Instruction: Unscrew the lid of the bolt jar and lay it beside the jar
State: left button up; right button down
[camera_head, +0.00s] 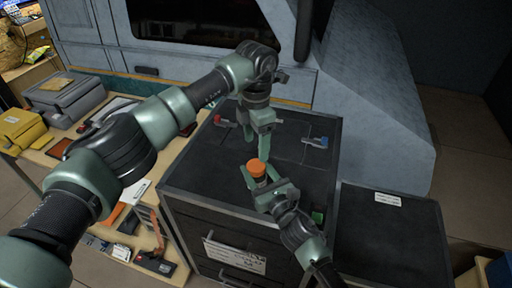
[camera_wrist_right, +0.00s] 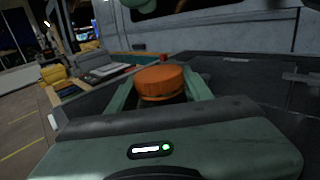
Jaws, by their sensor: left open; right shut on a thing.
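The bolt jar has an orange lid (camera_head: 257,168), which sits on top of it and also shows in the right wrist view (camera_wrist_right: 160,82). Only a dark strip of the jar's body (camera_wrist_right: 165,101) shows below the lid. My right gripper (camera_head: 257,180) is shut on the jar, one finger on each side, below the lid. My left gripper (camera_head: 263,143) points down just behind and above the lid, open, with nothing seen between its fingers; it appears apart from the lid.
The jar is over the black cabinet top (camera_head: 200,180). A red-handled clamp (camera_head: 222,121) and a blue-handled clamp (camera_head: 318,142) lie towards its back. Bare top lies left of the jar.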

aim_at(256, 166)
pick_arm(q)
notch_tip(256, 166, down, 8)
jog(key=shift+r, duration=0.15)
pick_arm(e)
jog(key=shift+f, duration=0.45)
pick_arm(q)
grip_shut()
pick_arm(e)
jog(key=shift+d, duration=0.1)
pick_arm(q)
jog(key=n, duration=0.3)
jog(key=shift+o, duration=0.4)
grip_release()
